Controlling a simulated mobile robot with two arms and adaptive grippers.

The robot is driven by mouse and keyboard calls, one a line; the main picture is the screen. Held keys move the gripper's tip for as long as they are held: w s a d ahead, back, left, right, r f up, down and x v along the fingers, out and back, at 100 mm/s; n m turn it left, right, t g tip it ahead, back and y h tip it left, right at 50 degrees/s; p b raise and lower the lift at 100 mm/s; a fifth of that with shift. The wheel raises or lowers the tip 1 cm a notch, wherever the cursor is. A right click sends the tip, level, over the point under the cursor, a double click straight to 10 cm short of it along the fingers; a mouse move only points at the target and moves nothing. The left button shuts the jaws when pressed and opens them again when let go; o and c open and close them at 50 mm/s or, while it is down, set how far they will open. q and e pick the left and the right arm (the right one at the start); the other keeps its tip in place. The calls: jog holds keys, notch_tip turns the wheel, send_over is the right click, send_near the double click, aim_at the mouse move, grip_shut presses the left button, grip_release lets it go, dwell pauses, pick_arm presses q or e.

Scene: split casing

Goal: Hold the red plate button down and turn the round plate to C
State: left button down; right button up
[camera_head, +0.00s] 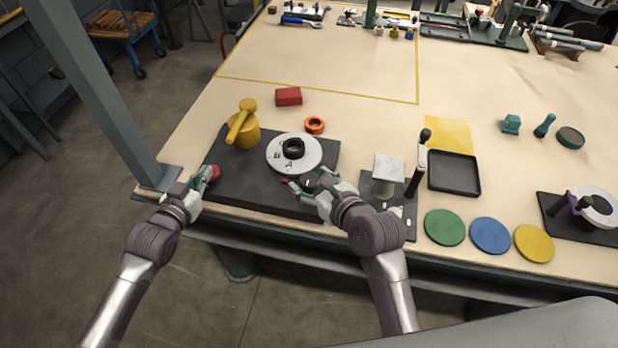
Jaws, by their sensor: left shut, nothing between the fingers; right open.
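The round plate (312,155) is a pale disc with a black ring-shaped hub (293,148) in its middle. It lies on a dark base board (235,178), with small dark marks near its left edge, too small to read surely. My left gripper (211,173) is shut at the board's left edge, away from the disc. My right gripper (307,181) is open just in front of the disc, over the board's front part. Red spots show at the tips of both grippers; I cannot tell whether either is the red plate button.
A yellow handled piece (243,128) stands on the board's back left. A red block (288,96) and orange ring (314,125) lie behind. To the right are a metal-topped stand (388,170), a black lever (418,165), a black tray (453,188) and coloured discs (444,227).

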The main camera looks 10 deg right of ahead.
jog(key=shift+w+a+f, duration=0.25)
jog(key=shift+w+f, duration=0.05)
jog(key=shift+w, duration=0.3)
jog(key=c, duration=1.1)
jog(key=shift+c, duration=0.2)
